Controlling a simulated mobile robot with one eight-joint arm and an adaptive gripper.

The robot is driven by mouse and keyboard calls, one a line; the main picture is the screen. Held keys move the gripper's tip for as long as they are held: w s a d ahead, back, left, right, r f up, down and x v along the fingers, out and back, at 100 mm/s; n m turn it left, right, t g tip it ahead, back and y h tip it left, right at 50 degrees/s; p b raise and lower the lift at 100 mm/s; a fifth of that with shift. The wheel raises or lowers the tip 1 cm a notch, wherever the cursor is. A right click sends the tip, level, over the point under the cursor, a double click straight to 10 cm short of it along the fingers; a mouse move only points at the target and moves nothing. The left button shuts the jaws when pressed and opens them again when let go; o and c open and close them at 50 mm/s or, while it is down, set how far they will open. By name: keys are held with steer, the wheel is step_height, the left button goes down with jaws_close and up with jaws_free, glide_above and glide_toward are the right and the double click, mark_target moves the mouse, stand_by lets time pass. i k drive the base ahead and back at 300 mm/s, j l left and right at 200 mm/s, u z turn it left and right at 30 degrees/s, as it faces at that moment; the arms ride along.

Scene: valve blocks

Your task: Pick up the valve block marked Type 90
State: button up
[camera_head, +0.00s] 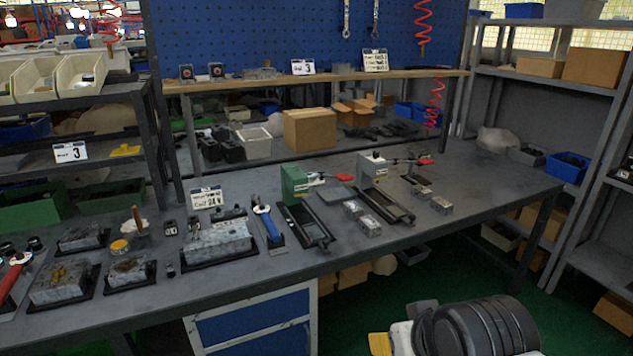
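Small silver metal blocks sit on the grey workbench (440,250) right of centre. One block (352,209) and a second block (369,225) stand close together between two black trays. Another block (441,204) is right of the right tray. Larger grey blocks rest on black bases at the left, among them a long one (216,241). Any type markings are too small to read, so I cannot tell which block is Type 90. A dark ribbed part of my arm shows at the bottom right, apart from the bench. My gripper is not visible.
A green vise-like fixture (294,183) and a grey one (372,166) with red-tipped handles stand behind the black trays (307,225). A cardboard box (310,130) is farther back. The bench's right end is clear.

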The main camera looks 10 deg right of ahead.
mark_target(368, 224)
steer(key=i+l, duration=0.25)
steer(key=i, duration=0.15)
steer(key=i+l, duration=0.2)
steer(key=i, duration=0.2)
steer(key=i+l, duration=0.25)
steer(key=i, duration=0.15)
